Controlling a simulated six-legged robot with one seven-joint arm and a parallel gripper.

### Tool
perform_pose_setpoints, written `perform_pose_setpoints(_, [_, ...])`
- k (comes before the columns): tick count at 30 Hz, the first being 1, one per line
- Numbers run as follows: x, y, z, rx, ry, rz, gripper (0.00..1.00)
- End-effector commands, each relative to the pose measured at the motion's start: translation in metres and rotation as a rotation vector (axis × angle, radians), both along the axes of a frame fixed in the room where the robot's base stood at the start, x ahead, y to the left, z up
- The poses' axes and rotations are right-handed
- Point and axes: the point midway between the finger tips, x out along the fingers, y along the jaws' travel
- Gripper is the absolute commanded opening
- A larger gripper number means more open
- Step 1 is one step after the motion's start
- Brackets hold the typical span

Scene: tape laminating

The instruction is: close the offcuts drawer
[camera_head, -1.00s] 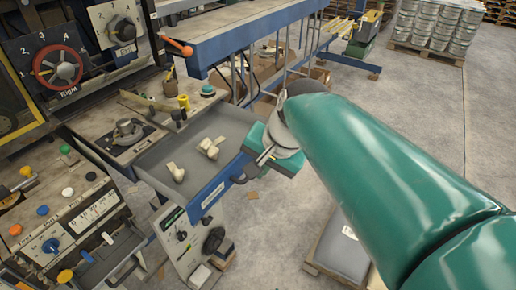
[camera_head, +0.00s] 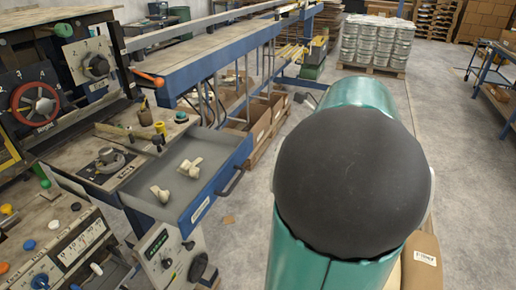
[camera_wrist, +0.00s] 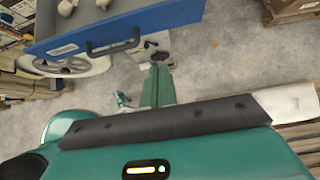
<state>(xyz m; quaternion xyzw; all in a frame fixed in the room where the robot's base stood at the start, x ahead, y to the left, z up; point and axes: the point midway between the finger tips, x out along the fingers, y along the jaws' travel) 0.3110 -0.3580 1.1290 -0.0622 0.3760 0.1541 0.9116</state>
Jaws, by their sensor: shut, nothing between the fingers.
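The offcuts drawer (camera_head: 168,169) stands pulled out from the bench in the head view, with a grey tray and a blue front. My gripper (camera_wrist: 170,122) is shut and empty, apart from the handle in that view. In the head view my arm hides it.
A control panel with a dial (camera_head: 161,255) stands below the drawer. A long blue-edged table (camera_head: 200,62) runs behind it. Cardboard boxes (camera_head: 262,115) sit under that table. Bare concrete floor (camera_head: 245,225) lies between the drawer and my arm.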

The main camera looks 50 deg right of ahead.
Motion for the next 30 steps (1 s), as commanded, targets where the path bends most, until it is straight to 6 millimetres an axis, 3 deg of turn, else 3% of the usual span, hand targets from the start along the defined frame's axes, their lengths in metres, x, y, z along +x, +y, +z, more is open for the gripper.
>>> perform_pose_setpoints(13, [0.060,0.022,-0.062,0.001,0.002,0.008,0.00])
perform_pose_setpoints(21, [0.094,0.036,-0.062,-0.003,0.001,0.009,0.00])
perform_pose_setpoints(30, [0.098,0.039,-0.061,-0.002,0.001,0.008,0.00])
